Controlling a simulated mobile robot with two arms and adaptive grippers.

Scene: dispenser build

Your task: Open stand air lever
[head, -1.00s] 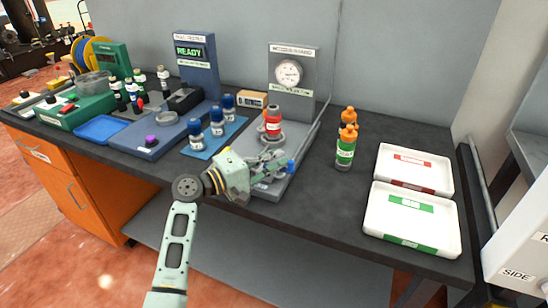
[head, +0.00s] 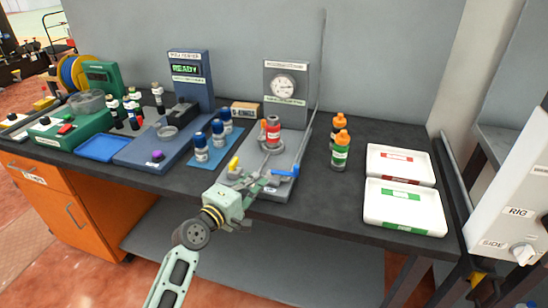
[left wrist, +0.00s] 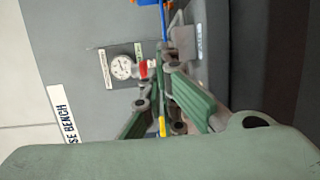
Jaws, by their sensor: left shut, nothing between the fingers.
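The grey stand (head: 283,190) carries a round gauge on its back panel (head: 284,85) and a red bottle (head: 272,132) in a ring holder. A blue lever handle (head: 285,172) lies roughly level at the stand's front right. A yellow handle (head: 234,164) stands at its front left. My left gripper (head: 262,184) is shut and empty, low at the stand's front between the two handles, close to the blue one. I cannot tell whether it touches. The left wrist view also shows the blue handle (left wrist: 165,20), yellow handle (left wrist: 162,127) and gauge (left wrist: 122,67).
Blue-capped bottles (head: 218,133) stand on a blue mat left of the stand. Orange-capped bottles (head: 340,150) stand right of it, then two white trays (head: 400,205). A machine with a READY display (head: 188,75) is further left. The bench front edge is near my arm.

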